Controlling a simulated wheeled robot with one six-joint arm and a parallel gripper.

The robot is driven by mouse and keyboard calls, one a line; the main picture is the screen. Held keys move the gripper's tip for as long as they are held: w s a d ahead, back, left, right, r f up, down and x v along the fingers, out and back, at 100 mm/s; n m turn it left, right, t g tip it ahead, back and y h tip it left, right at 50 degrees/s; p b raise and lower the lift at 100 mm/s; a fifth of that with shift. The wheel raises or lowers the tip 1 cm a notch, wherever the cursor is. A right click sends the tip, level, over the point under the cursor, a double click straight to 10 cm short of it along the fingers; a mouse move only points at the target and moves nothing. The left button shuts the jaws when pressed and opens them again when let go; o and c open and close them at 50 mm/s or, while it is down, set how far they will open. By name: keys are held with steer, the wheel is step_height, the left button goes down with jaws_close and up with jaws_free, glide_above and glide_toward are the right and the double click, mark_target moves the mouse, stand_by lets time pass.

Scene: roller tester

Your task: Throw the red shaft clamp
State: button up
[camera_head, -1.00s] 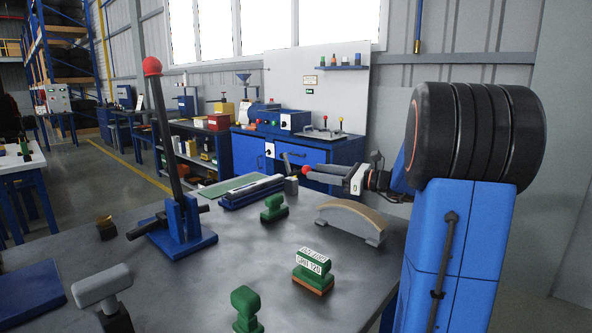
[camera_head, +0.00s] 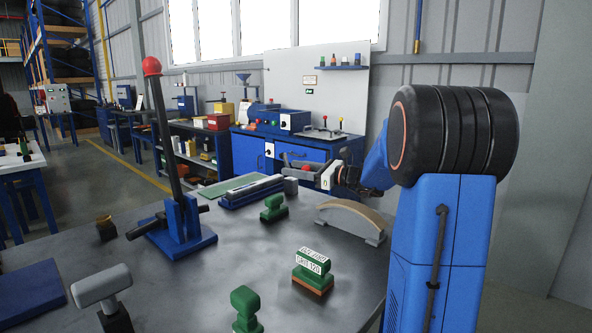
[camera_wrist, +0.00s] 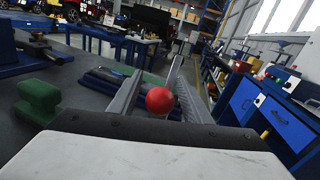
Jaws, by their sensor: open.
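A red ball knob (camera_head: 307,168) on a short grey lever shows near the far right corner of the grey bench. My gripper (camera_head: 295,167) is open beside it. In the wrist view, the red knob (camera_wrist: 159,100) appears between the two spread fingers of my gripper (camera_wrist: 160,85). A grey rod rises behind the knob. I cannot tell whether a finger touches it. The lever's foot is partly hidden by my gripper. A second, taller lever with a red ball (camera_head: 151,66) stands on a blue base (camera_head: 183,240) at the left of the bench.
A blue vise-like rail (camera_head: 250,193) and a green mat (camera_head: 230,184) lie near the gripper. Green-handled stamps (camera_head: 274,207) and a curved tan-topped piece (camera_head: 352,219) stand on the grey bench (camera_head: 235,265). Blue cabinets (camera_head: 250,155) stand behind.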

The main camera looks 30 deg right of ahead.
mark_target(286, 160)
jaws_close()
steer(key=shift+r, duration=0.1)
steer(key=g, duration=0.1)
steer(key=w+r+g+h, duration=0.1)
steer(key=shift+w+a+m+g, duration=0.1)
steer(key=shift+a+m+g, duration=0.1)
steer(key=shift+m+g, duration=0.15)
steer(key=g, duration=0.1)
steer(key=w+g+h, duration=0.1)
steer(key=g+h, duration=0.1)
steer(key=shift+w+a+r+m, duration=0.2)
steer(key=shift+w+a+m, duration=0.05)
steer(key=shift+a+m, duration=0.1)
steer(key=g, duration=0.1)
steer(key=w+g+h, duration=0.1)
steer(key=g, duration=0.1)
steer(key=w+g+h, duration=0.1)
steer(key=shift+w+a+f+m+g, duration=0.15)
steer(key=shift+a+f+m+g, duration=0.05)
steer(key=shift+a+m+g, duration=0.2)
steer(key=shift+w+f, duration=0.15)
